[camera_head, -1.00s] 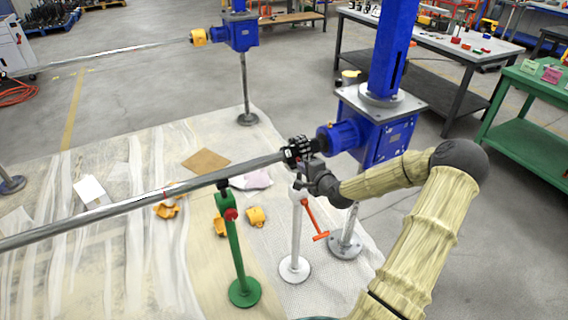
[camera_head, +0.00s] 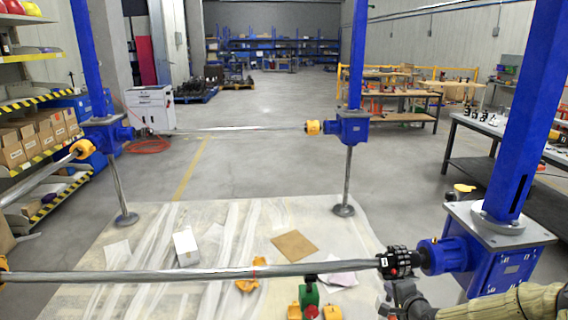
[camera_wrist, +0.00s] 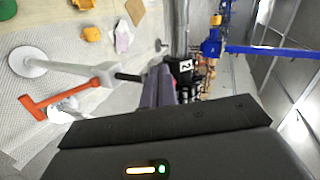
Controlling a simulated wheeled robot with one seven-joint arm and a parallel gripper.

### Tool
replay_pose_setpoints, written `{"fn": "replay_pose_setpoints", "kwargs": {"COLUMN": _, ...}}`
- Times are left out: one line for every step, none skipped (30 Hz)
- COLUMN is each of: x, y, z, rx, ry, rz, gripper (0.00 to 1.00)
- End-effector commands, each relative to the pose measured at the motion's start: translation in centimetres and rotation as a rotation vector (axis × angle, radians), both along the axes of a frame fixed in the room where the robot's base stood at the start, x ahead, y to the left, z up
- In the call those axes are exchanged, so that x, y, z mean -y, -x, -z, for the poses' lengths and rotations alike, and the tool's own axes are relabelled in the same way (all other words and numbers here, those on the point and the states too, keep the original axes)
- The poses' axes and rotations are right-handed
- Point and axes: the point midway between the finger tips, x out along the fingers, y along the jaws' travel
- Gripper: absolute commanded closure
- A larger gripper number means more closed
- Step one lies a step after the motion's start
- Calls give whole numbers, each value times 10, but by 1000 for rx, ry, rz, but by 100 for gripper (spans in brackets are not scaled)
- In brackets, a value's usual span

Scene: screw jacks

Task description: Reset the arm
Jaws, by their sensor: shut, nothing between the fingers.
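My gripper (camera_head: 398,292) is at the lower right of the head view, just under the black coupling (camera_head: 398,262). That coupling joins the long steel shaft (camera_head: 200,274) to the blue screw jack (camera_head: 500,262). My arm in its tan sleeve shows at the bottom right corner. In the wrist view my gripper's dark fingers (camera_wrist: 157,88) are together with nothing held. The black coupling (camera_wrist: 184,78) is right beside them there; I cannot tell whether they touch.
The green stand's top (camera_head: 309,296) is under the shaft. Other blue jacks (camera_head: 352,128) and a far shaft stand behind. A grey workbench (camera_head: 500,135) is at right.

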Motion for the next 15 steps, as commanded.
{"fn": "replay_pose_setpoints", "kwargs": {"x": -19, "y": 3, "z": -6, "rx": -49, "ry": 59, "rz": -60, "gripper": 100}}
{"fn": "replay_pose_setpoints", "kwargs": {"x": -29, "y": 5, "z": -6, "rx": -81, "ry": 96, "rz": -96, "gripper": 100}}
{"fn": "replay_pose_setpoints", "kwargs": {"x": -42, "y": 11, "z": -7, "rx": -128, "ry": 150, "rz": -147, "gripper": 100}}
{"fn": "replay_pose_setpoints", "kwargs": {"x": -51, "y": 15, "z": -8, "rx": -162, "ry": 193, "rz": -185, "gripper": 100}}
{"fn": "replay_pose_setpoints", "kwargs": {"x": -60, "y": 20, "z": -9, "rx": -195, "ry": 235, "rz": -222, "gripper": 100}}
{"fn": "replay_pose_setpoints", "kwargs": {"x": -70, "y": 28, "z": -11, "rx": -238, "ry": 289, "rz": -270, "gripper": 100}}
{"fn": "replay_pose_setpoints", "kwargs": {"x": -77, "y": 33, "z": -14, "rx": -268, "ry": 330, "rz": -306, "gripper": 100}}
{"fn": "replay_pose_setpoints", "kwargs": {"x": -84, "y": 39, "z": -16, "rx": -298, "ry": 368, "rz": -340, "gripper": 100}}
{"fn": "replay_pose_setpoints", "kwargs": {"x": -92, "y": 47, "z": -21, "rx": -336, "ry": 420, "rz": -386, "gripper": 100}}
{"fn": "replay_pose_setpoints", "kwargs": {"x": -98, "y": 53, "z": -25, "rx": -362, "ry": 458, "rz": -417, "gripper": 100}}
{"fn": "replay_pose_setpoints", "kwargs": {"x": -103, "y": 59, "z": -29, "rx": -387, "ry": 495, "rz": -450, "gripper": 100}}
{"fn": "replay_pose_setpoints", "kwargs": {"x": -110, "y": 68, "z": -35, "rx": -420, "ry": 543, "rz": -491, "gripper": 100}}
{"fn": "replay_pose_setpoints", "kwargs": {"x": -114, "y": 75, "z": -41, "rx": -443, "ry": 577, "rz": -520, "gripper": 100}}
{"fn": "replay_pose_setpoints", "kwargs": {"x": -118, "y": 81, "z": -46, "rx": -466, "ry": 611, "rz": -549, "gripper": 100}}
{"fn": "replay_pose_setpoints", "kwargs": {"x": -124, "y": 91, "z": -54, "rx": -493, "ry": 654, "rz": -587, "gripper": 100}}
